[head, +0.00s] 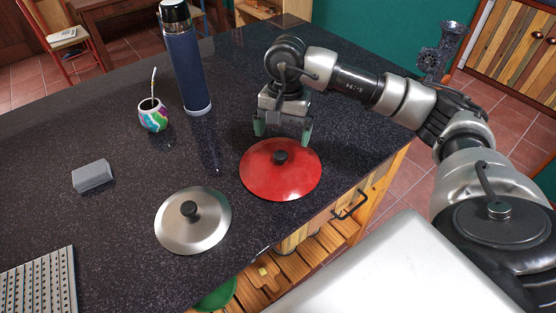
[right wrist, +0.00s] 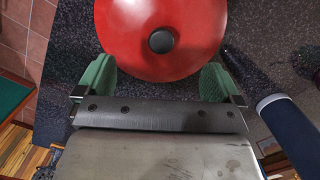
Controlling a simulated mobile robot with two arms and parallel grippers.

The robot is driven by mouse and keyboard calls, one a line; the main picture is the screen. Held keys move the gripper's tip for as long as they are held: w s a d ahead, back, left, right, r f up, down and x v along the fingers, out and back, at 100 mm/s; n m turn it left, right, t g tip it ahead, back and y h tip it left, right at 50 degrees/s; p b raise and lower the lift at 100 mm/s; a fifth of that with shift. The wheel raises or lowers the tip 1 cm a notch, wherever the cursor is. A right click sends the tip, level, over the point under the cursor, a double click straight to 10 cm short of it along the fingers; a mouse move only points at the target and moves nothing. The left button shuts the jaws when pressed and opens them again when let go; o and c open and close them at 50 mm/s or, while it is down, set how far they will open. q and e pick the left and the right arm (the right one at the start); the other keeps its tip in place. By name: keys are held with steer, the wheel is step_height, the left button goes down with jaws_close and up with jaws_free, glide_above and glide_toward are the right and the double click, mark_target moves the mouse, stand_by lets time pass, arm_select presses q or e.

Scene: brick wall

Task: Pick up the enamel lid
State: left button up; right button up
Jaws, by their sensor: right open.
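A red enamel lid (head: 264,178) with a black knob (head: 280,157) lies on the dark speckled countertop (head: 120,180) near its front edge. My right gripper (head: 283,133) is open above the lid's far side, with green fingers spread and nothing between them that it grips. In the right wrist view the red lid (right wrist: 190,30) fills the upper middle, its knob (right wrist: 161,41) roughly centred ahead of the open right gripper (right wrist: 157,68). How high the fingertips are above the lid I cannot tell exactly. My left gripper is out of view.
A steel lid (head: 207,228) with a black knob lies left of the red one. A blue flask (head: 184,70) and a colourful cup with a straw (head: 153,116) stand farther back. A grey block (head: 92,176) and a dotted board (head: 38,284) lie at left.

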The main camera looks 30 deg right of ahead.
mark_target(281, 155)
steer(key=shift+s+a+f, duration=0.1)
steer(key=shift+s+f, duration=0.05)
steer(key=shift+f, duration=0.65)
steer(key=shift+f+p, duration=0.3)
steer(key=f, duration=0.1)
steer(key=f+p, duration=0.1)
steer(key=f, duration=0.1)
steer(key=shift+s+a+f+p, duration=0.15)
steer(key=shift+a+f+p, duration=0.15)
steer(key=shift+a, duration=0.05)
steer(key=shift+f, duration=0.5)
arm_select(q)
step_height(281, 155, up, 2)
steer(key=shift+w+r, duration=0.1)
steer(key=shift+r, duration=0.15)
arm_select(e)
steer(key=c, duration=0.7)
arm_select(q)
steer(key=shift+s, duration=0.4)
arm_select(e)
steer(key=shift+s+a+f, duration=0.1)
steer(key=shift+s, duration=0.05)
steer(key=c, duration=1.1)
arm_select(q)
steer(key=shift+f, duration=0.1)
